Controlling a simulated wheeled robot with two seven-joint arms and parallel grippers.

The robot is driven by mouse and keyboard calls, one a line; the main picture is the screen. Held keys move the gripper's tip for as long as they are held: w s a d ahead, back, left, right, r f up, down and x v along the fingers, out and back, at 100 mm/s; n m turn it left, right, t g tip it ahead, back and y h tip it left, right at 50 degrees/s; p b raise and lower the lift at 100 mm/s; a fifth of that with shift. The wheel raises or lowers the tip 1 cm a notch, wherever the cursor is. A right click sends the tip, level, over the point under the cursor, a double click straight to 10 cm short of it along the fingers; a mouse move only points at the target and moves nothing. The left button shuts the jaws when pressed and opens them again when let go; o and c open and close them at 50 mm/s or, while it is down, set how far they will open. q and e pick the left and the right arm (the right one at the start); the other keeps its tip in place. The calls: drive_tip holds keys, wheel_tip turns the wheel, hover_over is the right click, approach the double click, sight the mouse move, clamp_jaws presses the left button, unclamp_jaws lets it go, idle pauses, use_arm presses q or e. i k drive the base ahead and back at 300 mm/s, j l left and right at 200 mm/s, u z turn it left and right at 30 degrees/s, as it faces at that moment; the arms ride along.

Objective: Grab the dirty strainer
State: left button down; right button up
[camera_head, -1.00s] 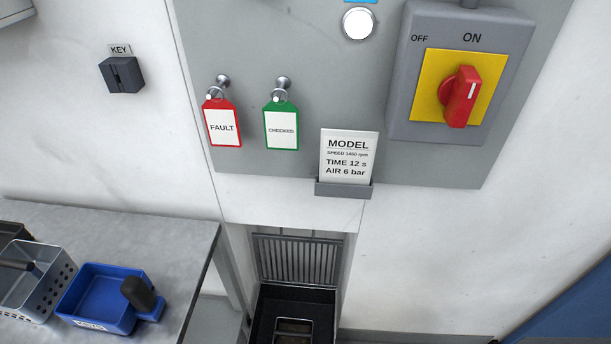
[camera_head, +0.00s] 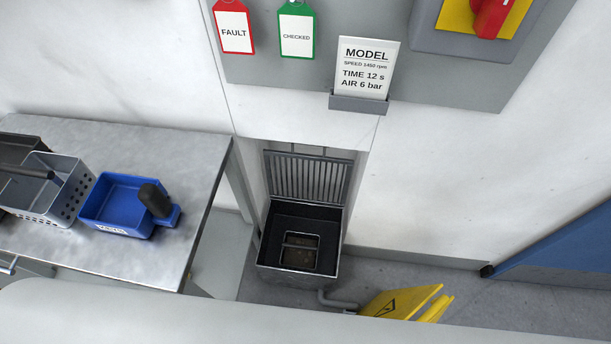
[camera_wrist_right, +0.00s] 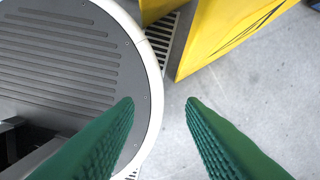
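The dirty strainer (camera_head: 299,253) sits inside a dark open box (camera_head: 336,218) low against the wall in the head view. It is a small rectangular basket with brown dirt in it and a bar across its top. A slatted grille (camera_head: 308,176) stands upright behind the box. My right gripper (camera_wrist_right: 160,102), with green ribbed fingers, is open and empty above the floor in the right wrist view; the strainer does not show there. Neither gripper shows in the head view.
A steel table (camera_head: 185,245) at left holds a blue bin (camera_head: 117,205) and a perforated metal basket (camera_head: 70,200). A yellow floor sign (camera_head: 400,300) stands right of the box, and shows in the wrist view (camera_wrist_right: 215,35). A card holder (camera_head: 360,103) juts out above.

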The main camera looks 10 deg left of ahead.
sight(299, 252)
drive_tip(key=k+j, duration=0.3)
drive_tip(key=k, duration=0.15)
drive_tip(key=k+j, duration=0.25)
drive_tip(key=k, duration=0.2)
drive_tip(key=j+z, duration=0.05)
